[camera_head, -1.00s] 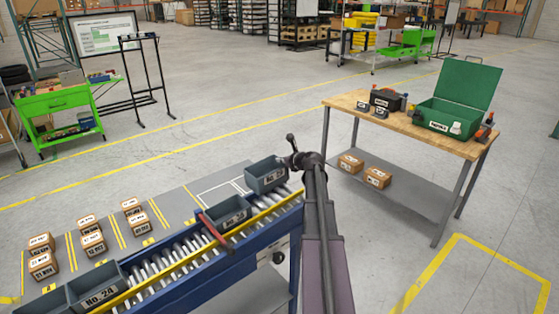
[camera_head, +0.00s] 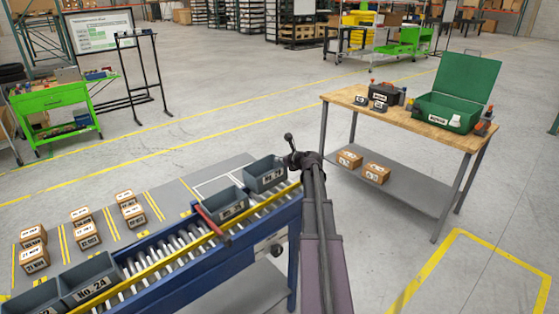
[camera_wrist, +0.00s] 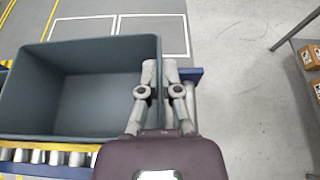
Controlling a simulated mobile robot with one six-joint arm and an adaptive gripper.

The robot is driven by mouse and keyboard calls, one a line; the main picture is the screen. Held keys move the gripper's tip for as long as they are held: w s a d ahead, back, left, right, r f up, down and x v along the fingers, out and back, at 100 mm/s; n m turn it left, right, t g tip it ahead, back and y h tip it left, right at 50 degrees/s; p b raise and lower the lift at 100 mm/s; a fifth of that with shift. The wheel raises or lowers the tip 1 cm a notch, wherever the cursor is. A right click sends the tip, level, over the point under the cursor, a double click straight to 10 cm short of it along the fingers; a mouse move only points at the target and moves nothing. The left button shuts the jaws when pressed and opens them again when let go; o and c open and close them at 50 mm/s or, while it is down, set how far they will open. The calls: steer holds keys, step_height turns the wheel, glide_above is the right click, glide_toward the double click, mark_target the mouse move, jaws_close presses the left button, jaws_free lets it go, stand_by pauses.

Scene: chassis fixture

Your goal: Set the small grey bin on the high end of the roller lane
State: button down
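The small grey bin (camera_head: 265,174) is at the far right end of the roller lane (camera_head: 180,248), upright, over the rollers. Whether its base touches them is hard to tell. In the wrist view the bin (camera_wrist: 85,90) is empty and fills the left side. My gripper (camera_head: 294,160) is at the bin's right wall. In the wrist view my gripper (camera_wrist: 159,66) has one finger inside the bin and one outside, closed in on the wall. The wall between the fingers is partly hidden.
Another grey bin (camera_head: 224,204) sits beside it down the lane, near a red bar (camera_head: 211,222). A bin labelled No. 24 (camera_head: 92,283) is at lower left. Small cartons (camera_head: 87,229) stand behind the lane. A wooden bench (camera_head: 346,97) is at right, with clear floor between.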

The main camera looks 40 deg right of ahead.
steer(key=shift+d+f+b, duration=0.2)
steer(key=shift+f+b, duration=2.05)
steer(key=shift+f, duration=0.25)
steer(key=c, duration=1.1)
jaws_free()
steer(key=shift+r, duration=0.15)
steer(key=shift+r+p, duration=2.1)
steer(key=shift+p, duration=0.15)
steer(key=o, duration=0.5)
